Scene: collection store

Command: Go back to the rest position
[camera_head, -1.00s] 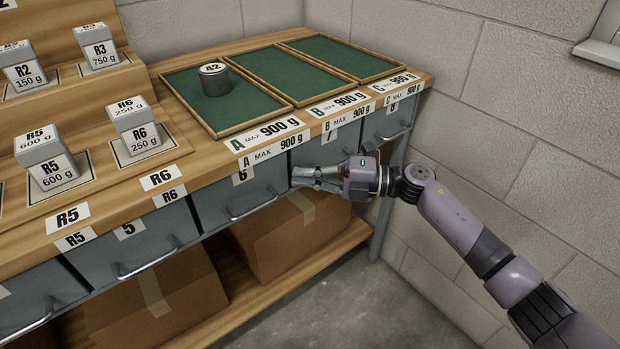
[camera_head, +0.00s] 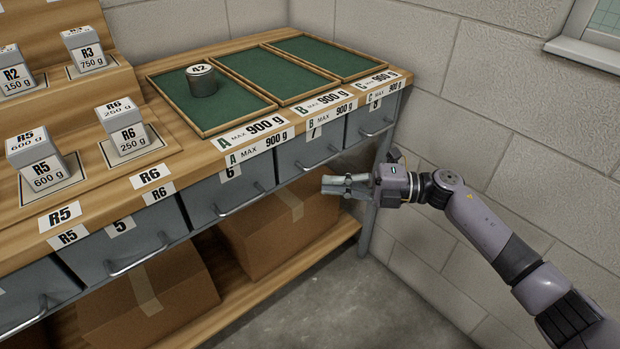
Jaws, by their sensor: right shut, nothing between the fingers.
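My right gripper (camera_head: 335,185) is shut and empty. It points left in front of the bench, below the drawer fronts, near the bench's right-hand leg. It is apart from the drawers as far as I can tell. My right arm (camera_head: 485,228) comes in from the lower right. My left gripper does not show in this view.
The wooden bench (camera_head: 196,165) has grey drawers (camera_head: 228,192) with bar handles. Green trays A (camera_head: 240,95), B (camera_head: 272,75) and C (camera_head: 330,56) lie on top; a grey cylinder (camera_head: 202,82) stands in A. Labelled blocks stand left. Cardboard boxes (camera_head: 285,235) sit below. Floor (camera_head: 350,310) in front is clear.

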